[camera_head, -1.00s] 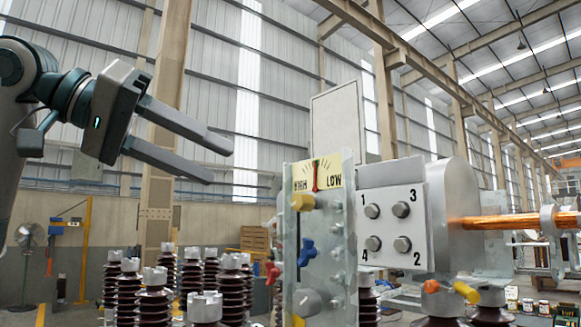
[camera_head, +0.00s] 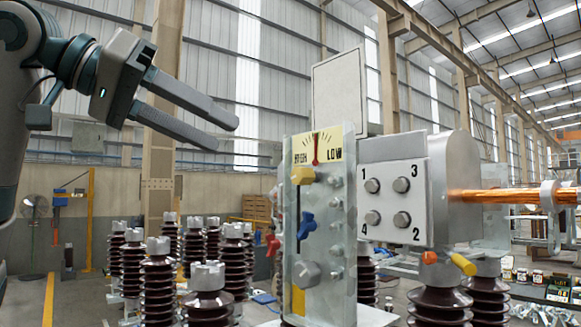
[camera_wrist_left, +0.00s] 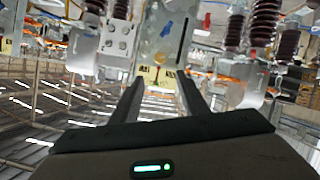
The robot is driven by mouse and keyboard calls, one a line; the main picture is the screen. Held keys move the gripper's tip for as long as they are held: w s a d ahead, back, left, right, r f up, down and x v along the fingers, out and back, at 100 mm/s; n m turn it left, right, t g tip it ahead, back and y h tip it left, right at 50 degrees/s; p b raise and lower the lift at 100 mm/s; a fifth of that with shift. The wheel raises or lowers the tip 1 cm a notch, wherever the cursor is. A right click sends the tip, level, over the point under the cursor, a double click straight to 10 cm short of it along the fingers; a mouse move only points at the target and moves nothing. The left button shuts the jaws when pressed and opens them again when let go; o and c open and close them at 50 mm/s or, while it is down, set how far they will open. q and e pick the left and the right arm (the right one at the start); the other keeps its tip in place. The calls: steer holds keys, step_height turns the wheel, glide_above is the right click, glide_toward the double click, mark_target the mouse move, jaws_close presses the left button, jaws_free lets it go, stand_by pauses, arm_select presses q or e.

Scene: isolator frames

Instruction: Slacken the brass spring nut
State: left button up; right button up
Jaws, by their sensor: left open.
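The brass-yellow nut (camera_head: 302,175) sits on the front of an upright metal plate (camera_head: 326,230), just below a yellow HIGH/LOW scale (camera_head: 330,147). The scale's red pointer stands near its middle. My left gripper (camera_head: 226,133) is open and empty, in the air left of the plate and above the nut's height, clearly apart from it. In the left wrist view, the nut (camera_wrist_left: 159,57) shows beyond and between the open fingers (camera_wrist_left: 160,78), near the scale. My right gripper is not in view.
Below the nut are a blue handle (camera_head: 306,225) and a grey knob (camera_head: 306,273); a red handle (camera_head: 272,243) is at the plate's left. A white block with numbered bolts (camera_head: 392,200) stands right. Several brown insulators (camera_head: 208,300) stand below left.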

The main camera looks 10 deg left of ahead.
mark_target(295, 172)
arm_select(q)
steer(key=p+x, duration=0.3)
steer(key=x, duration=1.1)
steer(key=shift+w+d+f+p, duration=0.2)
steer(key=shift+d+p, duration=0.05)
steer(key=shift+p, duration=0.1)
steer(key=shift+c, duration=0.6)
jaws_close()
